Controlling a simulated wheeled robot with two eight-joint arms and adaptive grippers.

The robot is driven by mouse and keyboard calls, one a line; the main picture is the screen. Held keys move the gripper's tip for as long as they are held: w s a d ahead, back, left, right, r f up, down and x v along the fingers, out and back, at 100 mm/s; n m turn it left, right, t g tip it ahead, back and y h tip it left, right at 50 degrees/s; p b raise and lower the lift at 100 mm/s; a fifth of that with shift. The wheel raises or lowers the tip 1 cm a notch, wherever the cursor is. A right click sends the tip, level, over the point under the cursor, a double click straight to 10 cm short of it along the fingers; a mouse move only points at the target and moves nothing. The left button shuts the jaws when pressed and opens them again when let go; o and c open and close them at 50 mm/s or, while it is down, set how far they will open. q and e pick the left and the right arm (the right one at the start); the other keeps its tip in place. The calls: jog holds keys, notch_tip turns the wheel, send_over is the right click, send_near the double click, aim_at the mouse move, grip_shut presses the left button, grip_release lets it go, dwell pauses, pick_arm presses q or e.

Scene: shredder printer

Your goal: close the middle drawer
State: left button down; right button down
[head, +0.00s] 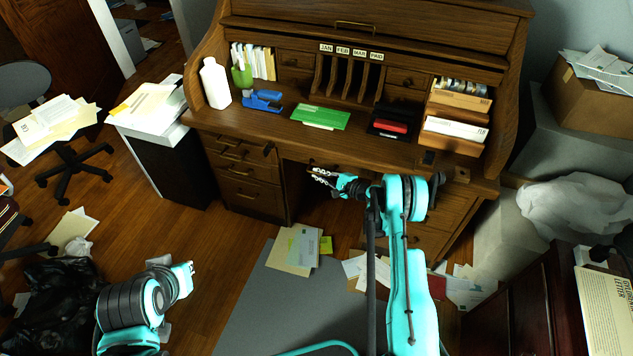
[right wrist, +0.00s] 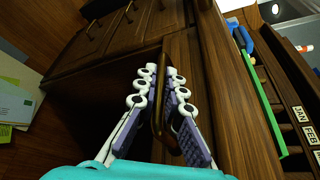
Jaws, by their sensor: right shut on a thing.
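The middle drawer (head: 296,156) is the wide wooden one under the centre of the roll-top desk. Its front lies close under the desktop edge, and I cannot tell exactly how far it stands out. My right gripper (head: 322,177) is in front of it. In the right wrist view the two fingers of this gripper (right wrist: 158,90) are around the curved brass handle (right wrist: 158,122) and shut on it. The drawer front (right wrist: 187,70) runs along beside the fingers. My left gripper (head: 184,277) hangs low at the left, away from the desk, and its fingers are unclear.
The desktop (head: 275,125) holds a white bottle (head: 214,83), a blue stapler (head: 262,100) and a green pad (head: 320,117). Side drawers (head: 245,172) stand left of the kneehole. Papers (head: 296,249) lie on the floor below. A black trash bag (head: 62,300) is near my left arm.

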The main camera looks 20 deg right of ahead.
jog(key=c, duration=1.6)
grip_release()
jog(key=shift+a, duration=0.1)
jog(key=v, duration=1.2)
jog(key=shift+f, duration=0.1)
